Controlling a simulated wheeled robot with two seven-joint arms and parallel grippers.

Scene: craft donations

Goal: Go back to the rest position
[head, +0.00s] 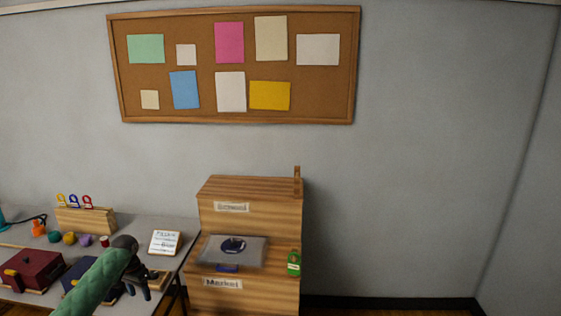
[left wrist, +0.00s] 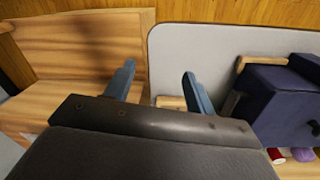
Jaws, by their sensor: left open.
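My left arm, in a green sleeve, comes in from the lower left in the head view. My left gripper (head: 136,284) is over the right end of the grey table, between the dark blue box (head: 76,272) and the wooden cabinet. In the left wrist view my left gripper (left wrist: 158,80) has its two blue-grey fingers apart, with nothing between them. The dark blue box (left wrist: 272,100) is to the right of the fingers there, apart from them. My arm hides part of this box in the head view. My right gripper is in neither view.
The wooden cabinet (head: 250,192) bears a grey tray (head: 255,250) with a dark round thing, and a green item (head: 294,263). The table (head: 120,236) holds a dark red box (head: 33,268), a wooden rack (head: 85,220), yarn balls and a card (head: 165,242). Right of the cabinet is clear.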

